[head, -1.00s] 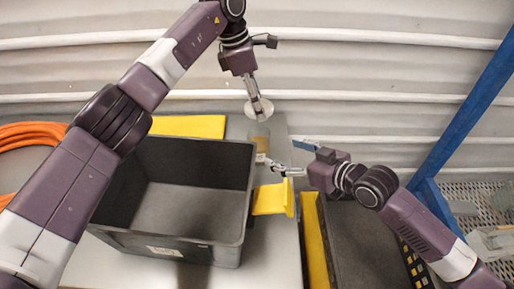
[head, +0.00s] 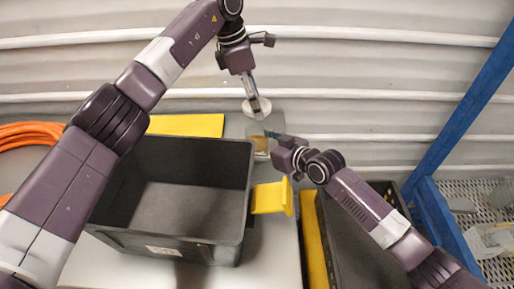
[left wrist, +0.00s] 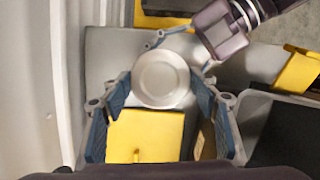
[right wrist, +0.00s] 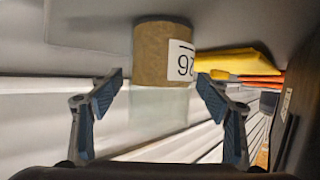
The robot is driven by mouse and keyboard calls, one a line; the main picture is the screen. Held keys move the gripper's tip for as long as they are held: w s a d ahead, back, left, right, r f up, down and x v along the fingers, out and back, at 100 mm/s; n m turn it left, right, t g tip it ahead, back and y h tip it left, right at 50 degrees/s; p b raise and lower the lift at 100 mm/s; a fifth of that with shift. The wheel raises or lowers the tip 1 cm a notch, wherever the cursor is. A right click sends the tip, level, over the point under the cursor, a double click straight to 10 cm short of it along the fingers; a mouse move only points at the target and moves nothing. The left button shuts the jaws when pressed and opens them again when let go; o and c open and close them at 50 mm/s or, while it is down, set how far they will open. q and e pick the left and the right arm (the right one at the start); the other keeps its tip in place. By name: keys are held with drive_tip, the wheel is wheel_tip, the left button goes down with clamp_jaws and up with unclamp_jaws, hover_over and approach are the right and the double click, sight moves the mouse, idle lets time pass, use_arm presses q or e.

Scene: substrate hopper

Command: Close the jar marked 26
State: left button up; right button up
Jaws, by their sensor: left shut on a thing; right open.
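The jar marked 26 (right wrist: 165,55) is clear glass with brown contents and a white label; it appears inverted in the right wrist view. In the head view the jar (head: 261,146) stands on the table right of the black crate. My right gripper (right wrist: 161,92) is open, its fingers on either side of the jar's glass; in the head view it (head: 271,134) is partly hidden by its own wrist. My left gripper (head: 254,96) is shut on a pale round lid (left wrist: 160,79), held above the jar. The lid hides the jar in the left wrist view.
The black crate (head: 200,147) stands left of the jar. A yellow block (head: 270,197) is in front of the jar, and a yellow sheet (head: 187,125) lies behind the crate. A dark bin (head: 350,235) is at right, and a blue post (head: 465,115) rises beyond it.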

drive_tip(key=shift+c, duration=0.2)
drive_tip(key=c, duration=1.7)
use_arm(q)
drive_tip(key=shift+f, duration=2.45)
use_arm(e)
drive_tip(key=shift+c, duration=0.2)
use_arm(q)
drive_tip(key=shift+f, duration=0.9)
drive_tip(key=shift+f, duration=0.5)
use_arm(e)
clamp_jaws()
use_arm(q)
drive_tip(key=shift+d+m+g, duration=0.1)
drive_tip(key=shift+m+g, duration=0.4)
drive_tip(key=shift+m, duration=1.2)
